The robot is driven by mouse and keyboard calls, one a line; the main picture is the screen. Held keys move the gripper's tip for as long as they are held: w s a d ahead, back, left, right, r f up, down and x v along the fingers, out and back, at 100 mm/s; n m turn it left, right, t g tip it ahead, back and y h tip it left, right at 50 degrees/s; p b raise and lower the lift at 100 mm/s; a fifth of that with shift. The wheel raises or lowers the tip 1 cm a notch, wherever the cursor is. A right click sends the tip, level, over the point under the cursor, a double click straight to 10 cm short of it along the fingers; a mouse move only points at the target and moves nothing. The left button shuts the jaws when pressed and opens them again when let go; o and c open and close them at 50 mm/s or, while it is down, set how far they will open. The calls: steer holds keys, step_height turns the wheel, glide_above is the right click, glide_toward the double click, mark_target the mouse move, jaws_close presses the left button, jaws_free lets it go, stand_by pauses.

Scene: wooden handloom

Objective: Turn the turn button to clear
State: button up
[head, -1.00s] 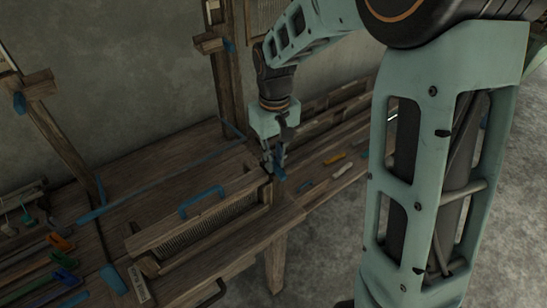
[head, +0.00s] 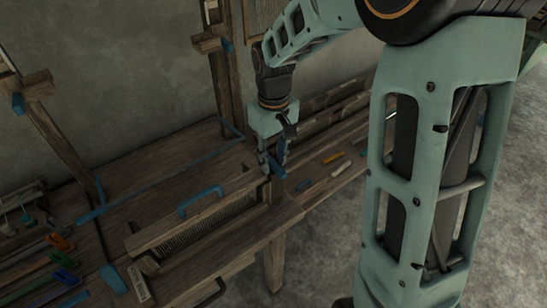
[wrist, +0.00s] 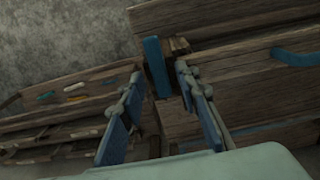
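The turn button is a blue upright bar (wrist: 157,67) at the end of the loom's wooden beam in the wrist view. It stands roughly upright, between and beyond my fingertips. My gripper (wrist: 159,72) is open, one blue-padded finger to each side of the bar in the picture. I see no clear contact. In the head view my gripper (head: 272,158) points down at the right end of the reed frame, and the button is mostly hidden behind the fingers there.
The wooden reed frame (head: 160,238) with a blue handle (head: 200,201) lies left of my gripper. A shelf with small colored pieces (head: 333,158) is to the right. Several colored-handled tools (head: 62,258) lie at the lower left.

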mark_target(274, 162)
step_height(274, 162, up, 12)
stand_by(0.7)
steer(key=shift+w, duration=0.1)
